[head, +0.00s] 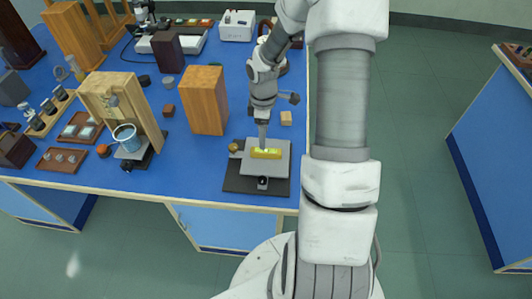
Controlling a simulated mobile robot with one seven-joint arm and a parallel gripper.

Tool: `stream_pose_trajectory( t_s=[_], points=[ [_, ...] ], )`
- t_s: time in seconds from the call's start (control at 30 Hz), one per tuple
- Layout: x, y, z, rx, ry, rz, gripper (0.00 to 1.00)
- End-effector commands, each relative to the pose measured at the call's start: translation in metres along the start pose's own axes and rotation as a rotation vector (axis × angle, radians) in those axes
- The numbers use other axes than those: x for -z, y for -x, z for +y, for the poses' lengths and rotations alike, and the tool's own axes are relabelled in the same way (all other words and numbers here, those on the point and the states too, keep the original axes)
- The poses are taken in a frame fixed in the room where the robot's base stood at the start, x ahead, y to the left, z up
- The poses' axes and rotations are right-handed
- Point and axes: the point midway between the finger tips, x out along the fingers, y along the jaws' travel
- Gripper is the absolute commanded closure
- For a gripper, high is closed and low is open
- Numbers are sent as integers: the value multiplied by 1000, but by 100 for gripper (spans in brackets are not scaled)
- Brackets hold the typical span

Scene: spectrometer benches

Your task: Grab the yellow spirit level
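The yellow spirit level (273,154) lies on a grey square plate (280,170) near the front right corner of the blue bench. It has a pale greenish vial in its middle. My gripper (263,146) points straight down over the level, with its finger end at or just above the level's top. The fingers overlap from this side and look very small, so I cannot tell whether they touch the level or are open or shut.
The grey plate sits on a dark base (240,185), with a small brass knob (234,148) at its left. A tall wooden block (205,100) stands behind left, and a wooden frame with a blue-filled beaker (127,137) farther left. A small wooden cube (286,118) lies behind.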

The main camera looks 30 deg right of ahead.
Motion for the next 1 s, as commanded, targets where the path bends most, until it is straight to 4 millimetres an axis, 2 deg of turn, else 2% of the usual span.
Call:
stream_pose_trajectory(
  t_s=[0.27,0.5,0.63,0.83,0.87,1.0],
  points=[
    [-1,-22,-2,3,-1,-1,30],
    [-3,-56,-5,2,-1,0,30],
    [-3,-64,-5,0,0,0,30],
    [-3,-64,-5,-1,-1,0,30],
    [-3,-64,-5,-1,-1,0,32],
    [-3,-64,-5,-1,-1,0,57]
  ],
)
